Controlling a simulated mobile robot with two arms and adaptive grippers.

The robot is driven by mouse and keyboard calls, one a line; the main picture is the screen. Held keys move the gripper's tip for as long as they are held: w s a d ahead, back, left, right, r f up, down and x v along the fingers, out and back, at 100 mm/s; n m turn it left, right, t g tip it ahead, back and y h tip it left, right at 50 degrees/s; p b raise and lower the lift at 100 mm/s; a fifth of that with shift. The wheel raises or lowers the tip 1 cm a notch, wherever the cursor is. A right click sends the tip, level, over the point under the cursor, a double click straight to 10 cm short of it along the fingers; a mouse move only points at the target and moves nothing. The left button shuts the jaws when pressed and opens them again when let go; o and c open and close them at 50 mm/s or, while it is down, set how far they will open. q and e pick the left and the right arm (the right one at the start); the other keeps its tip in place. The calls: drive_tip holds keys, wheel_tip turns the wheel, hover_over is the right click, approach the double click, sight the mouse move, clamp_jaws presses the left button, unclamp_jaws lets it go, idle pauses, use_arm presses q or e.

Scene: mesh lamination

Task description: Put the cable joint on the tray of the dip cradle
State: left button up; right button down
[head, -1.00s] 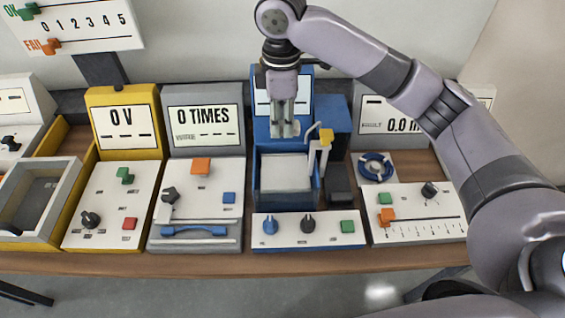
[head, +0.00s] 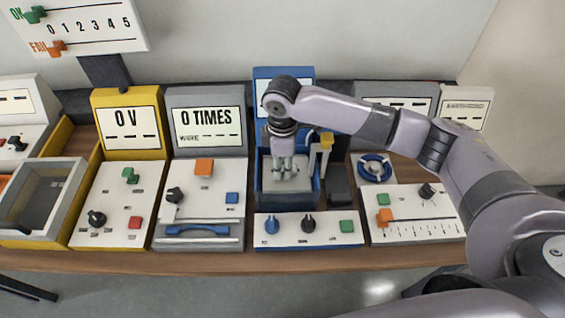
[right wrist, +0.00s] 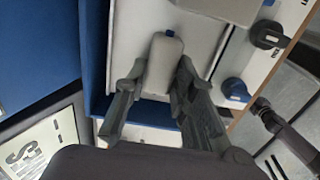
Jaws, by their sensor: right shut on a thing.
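The dip cradle is the blue station in the middle of the bench, with a pale tray (head: 305,162) in its blue frame. My right gripper (head: 285,174) points down over this tray. It is shut on the cable joint, a light grey rounded piece with a blue end (right wrist: 164,62), seen between both fingers in the right wrist view. The pale tray surface (right wrist: 127,45) lies behind and beside the joint there. I cannot tell whether the joint touches the tray. In the head view the fingers largely hide it. My left gripper is not in view.
A yellow-topped post (head: 326,140) stands close right of the tray. The front panel with blue and black knobs (head: 307,225) lies before it. The cradle's blue back and screen (head: 268,88) rise behind. Other instrument stations stand on both sides.

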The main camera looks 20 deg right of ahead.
drive_tip(key=shift+f, duration=0.6)
drive_tip(key=c, duration=1.3)
unclamp_jaws()
drive_tip(key=shift+c, duration=0.2)
wheel_tip(320, 180, up, 13)
drive_tip(key=b, duration=0.2)
drive_tip(key=shift+r+b, duration=0.15)
drive_tip(key=shift+b, duration=0.2)
